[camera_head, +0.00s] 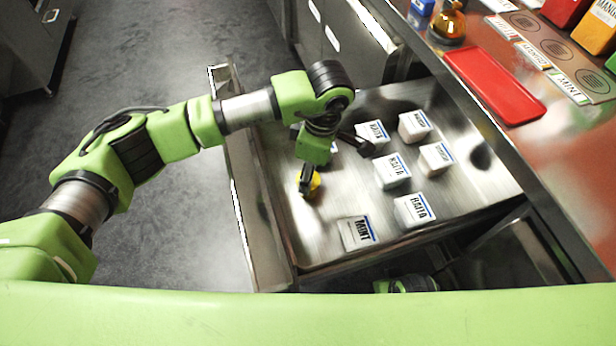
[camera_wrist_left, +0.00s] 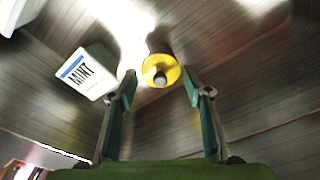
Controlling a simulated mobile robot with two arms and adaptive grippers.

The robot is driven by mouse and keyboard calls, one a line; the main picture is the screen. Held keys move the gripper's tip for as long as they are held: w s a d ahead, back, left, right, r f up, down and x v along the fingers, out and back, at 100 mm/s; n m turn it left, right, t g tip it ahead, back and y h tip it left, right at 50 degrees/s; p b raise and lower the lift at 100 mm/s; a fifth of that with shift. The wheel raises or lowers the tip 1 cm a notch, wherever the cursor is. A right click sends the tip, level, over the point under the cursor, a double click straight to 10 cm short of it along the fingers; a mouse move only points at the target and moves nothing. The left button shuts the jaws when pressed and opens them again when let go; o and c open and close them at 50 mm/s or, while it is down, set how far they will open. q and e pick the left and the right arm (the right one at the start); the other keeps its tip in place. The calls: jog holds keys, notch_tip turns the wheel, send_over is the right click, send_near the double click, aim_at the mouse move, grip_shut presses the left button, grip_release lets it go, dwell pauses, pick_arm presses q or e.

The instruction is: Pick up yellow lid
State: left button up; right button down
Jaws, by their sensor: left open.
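The yellow lid (camera_head: 315,184) lies in the left part of the open metal drawer, partly hidden by a finger of my left gripper (camera_head: 333,162). In the left wrist view the lid (camera_wrist_left: 162,64) is a round yellow disc with a grey knob. It shows between and just beyond the two spread fingertips of my left gripper (camera_wrist_left: 160,86), with a gap on each side. The gripper is open and empty, pointing down over the drawer. My right gripper cannot be made out.
The drawer's raised front wall (camera_head: 243,190) is at left. A red tray (camera_head: 494,85) lies on the counter.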

pick_arm(q)
jog(key=shift+f, duration=0.2)
jog(key=shift+s, duration=0.1)
grip_shut()
jog(key=shift+a, duration=0.1)
